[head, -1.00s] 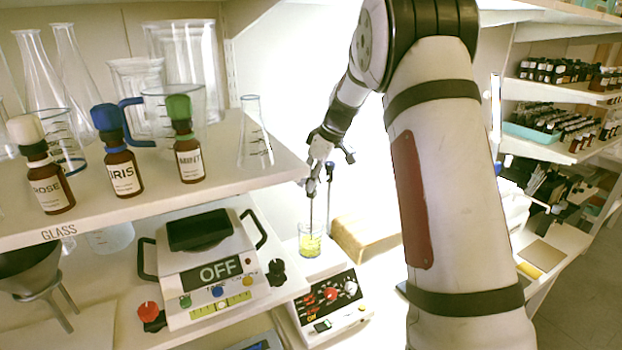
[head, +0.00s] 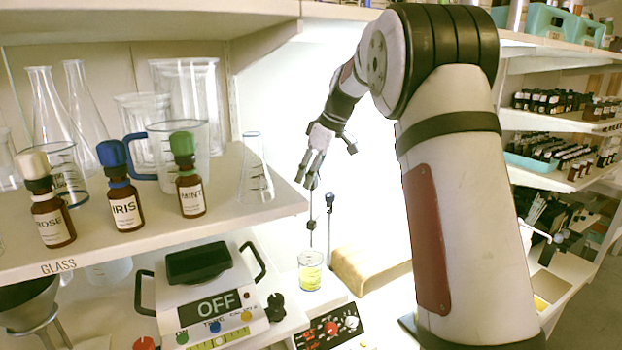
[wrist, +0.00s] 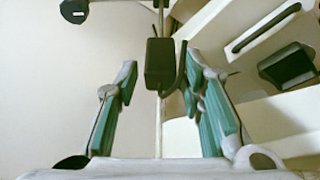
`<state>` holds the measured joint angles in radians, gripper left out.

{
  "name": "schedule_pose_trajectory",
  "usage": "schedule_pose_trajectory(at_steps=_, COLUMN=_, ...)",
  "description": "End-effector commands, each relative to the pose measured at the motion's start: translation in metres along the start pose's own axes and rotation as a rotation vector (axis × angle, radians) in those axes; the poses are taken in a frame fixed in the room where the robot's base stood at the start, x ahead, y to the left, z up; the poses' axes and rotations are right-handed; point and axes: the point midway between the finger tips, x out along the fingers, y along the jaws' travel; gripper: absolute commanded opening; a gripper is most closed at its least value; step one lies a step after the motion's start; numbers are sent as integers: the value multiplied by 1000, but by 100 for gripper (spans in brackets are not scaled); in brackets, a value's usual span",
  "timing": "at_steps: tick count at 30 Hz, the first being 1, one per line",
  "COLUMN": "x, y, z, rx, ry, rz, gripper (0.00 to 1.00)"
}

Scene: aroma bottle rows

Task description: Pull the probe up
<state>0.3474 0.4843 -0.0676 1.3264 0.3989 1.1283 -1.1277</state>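The probe is a thin rod (head: 311,238) standing upright, its lower end going down into a small glass beaker (head: 310,272) with yellow liquid. In the wrist view a black block (wrist: 160,64) on a thin upright rod shows between my fingers, with a gap on each side; I cannot tell whether it is the probe's head or the stand's clamp. My gripper (head: 314,178) is above the beaker and the probe, its fingers spread and empty. The support stand (head: 330,225) with a dark clamp is right of the probe.
Left are a balance reading OFF (head: 215,305) and a shelf with rose (head: 50,225), iris (head: 124,208) and mint (head: 191,195) bottles and glassware. A tan block (head: 375,262) lies right of the stand.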

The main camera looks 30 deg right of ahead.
Motion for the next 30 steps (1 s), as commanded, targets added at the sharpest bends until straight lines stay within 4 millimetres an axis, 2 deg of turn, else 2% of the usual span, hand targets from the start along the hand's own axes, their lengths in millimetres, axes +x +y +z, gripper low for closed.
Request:
schedule_pose_trajectory(at_steps=10, x=1, y=0, z=2, rx=3, ry=-5, rz=-5, gripper=42)
schedule_pose_trajectory(at_steps=14, x=-11, y=0, z=2, rx=2, ry=-4, rz=-3, gripper=42)
schedule_pose_trajectory(at_steps=17, x=-30, y=1, z=1, rx=1, ry=-2, rz=0, gripper=42)
schedule_pose_trajectory(at_steps=24, x=-50, y=-1, z=53, rx=6, ry=-4, rz=-4, gripper=42)
schedule_pose_trajectory(at_steps=30, x=-64, y=-1, z=89, rx=5, ry=-5, rz=-4, gripper=42)
